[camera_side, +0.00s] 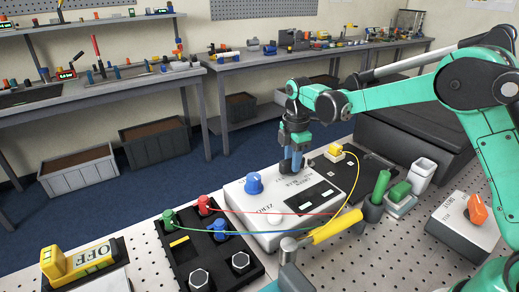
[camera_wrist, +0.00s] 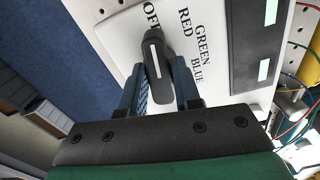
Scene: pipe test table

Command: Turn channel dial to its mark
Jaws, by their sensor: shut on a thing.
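The channel dial (camera_wrist: 157,60) is a dark knob with a white line along its top, on a white panel (camera_wrist: 120,35). In the wrist view the words OFF, RED, GREEN and BLUE are printed around its far side. The upper end of the white line lies near OFF and RED; I cannot tell exactly which word it meets. My gripper (camera_wrist: 160,88) has a blue-grey finger on each side of the dial and is shut on it. In the side view my gripper (camera_side: 291,168) points down onto the white box (camera_side: 262,226) and hides the dial.
A blue knob (camera_side: 254,184) stands on the same box, left of my gripper. Red, green and yellow wires run close by. A black block with coloured plugs (camera_side: 203,247) is in front. A yellow-handled tool (camera_side: 335,227) and an orange-knobbed box (camera_side: 466,222) stand to the right.

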